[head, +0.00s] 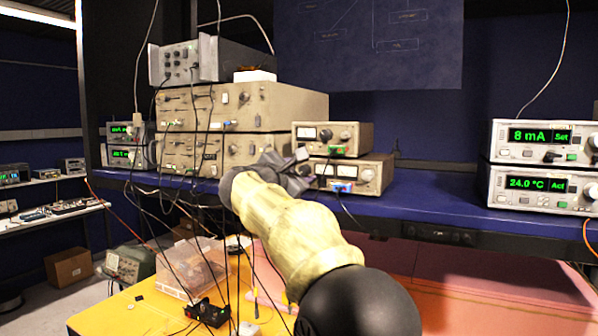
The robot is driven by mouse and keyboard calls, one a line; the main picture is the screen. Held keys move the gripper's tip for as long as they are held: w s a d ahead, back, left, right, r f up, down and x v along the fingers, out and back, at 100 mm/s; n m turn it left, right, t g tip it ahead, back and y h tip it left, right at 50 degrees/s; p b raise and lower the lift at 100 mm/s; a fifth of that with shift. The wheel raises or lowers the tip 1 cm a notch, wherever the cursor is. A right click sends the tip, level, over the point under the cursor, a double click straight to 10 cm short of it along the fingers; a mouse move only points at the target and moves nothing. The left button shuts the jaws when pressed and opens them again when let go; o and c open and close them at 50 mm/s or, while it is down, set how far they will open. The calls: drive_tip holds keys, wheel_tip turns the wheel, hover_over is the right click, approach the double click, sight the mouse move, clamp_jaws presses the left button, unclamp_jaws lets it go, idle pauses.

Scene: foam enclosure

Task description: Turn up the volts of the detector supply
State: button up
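Two small beige supply units are stacked on the blue shelf (430,208), each with a meter at left and knobs on its front. The upper unit (357,128) has a knob near its right end. The lower unit (380,162) has a knob (368,174) at right and coloured terminals below. No label that names the detector supply is legible. My gripper (303,172), dark grey, is at the left end of the lower unit's front and partly hides it. I cannot tell whether it touches, or whether its fingers are open or shut.
Large beige instruments (195,152) with hanging cables stand left of the small units. Two display units, one showing 8 mA (541,155) and one 24.0 °C (537,203), stand at right. Below are an orange surface (130,318), a clear box (190,266) and pink foam (480,310).

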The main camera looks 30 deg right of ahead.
clamp_jaws()
